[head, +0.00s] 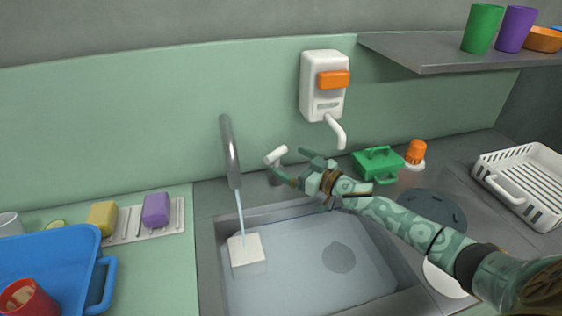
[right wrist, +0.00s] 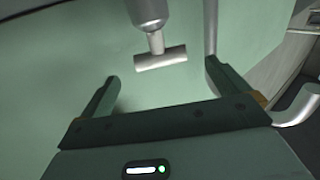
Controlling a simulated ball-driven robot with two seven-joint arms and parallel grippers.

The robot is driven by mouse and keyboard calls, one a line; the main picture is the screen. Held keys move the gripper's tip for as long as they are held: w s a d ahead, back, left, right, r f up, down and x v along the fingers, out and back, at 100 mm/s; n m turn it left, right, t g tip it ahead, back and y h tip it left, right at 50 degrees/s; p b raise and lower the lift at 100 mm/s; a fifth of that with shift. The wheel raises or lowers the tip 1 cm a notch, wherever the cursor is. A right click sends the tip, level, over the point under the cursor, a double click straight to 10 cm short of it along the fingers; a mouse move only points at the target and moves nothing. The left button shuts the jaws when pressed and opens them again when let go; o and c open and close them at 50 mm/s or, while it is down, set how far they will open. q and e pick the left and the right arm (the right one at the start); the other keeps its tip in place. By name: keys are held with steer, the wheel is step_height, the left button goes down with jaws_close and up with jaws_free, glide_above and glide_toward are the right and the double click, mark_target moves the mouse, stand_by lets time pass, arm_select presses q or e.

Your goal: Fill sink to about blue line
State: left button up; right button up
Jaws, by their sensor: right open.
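The sink (head: 209,265) holds water (head: 300,255), with a dark round drain seen through it. I cannot make out a blue line. The grey faucet (head: 229,150) pours a thin stream (head: 240,215) into the sink. Its pale T-shaped handle (head: 275,157) stands to the right of the spout. My right gripper (head: 293,166) is open and empty just beside the handle. In the right wrist view, the handle (right wrist: 160,60) shows ahead, between the spread fingers (right wrist: 162,75); contact is not visible. My left gripper is not in view.
A white block (head: 246,249) is in the water under the stream. A wall dispenser (head: 324,85) hangs above. Right of the sink are a green box (head: 378,164), an orange-capped jar (head: 415,153) and a white rack (head: 525,180). A blue tray (head: 50,262) and sponges (head: 155,209) lie left.

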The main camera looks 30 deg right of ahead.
mark_target(279, 156)
steer(key=b+x, duration=0.1)
steer(key=x, duration=0.3)
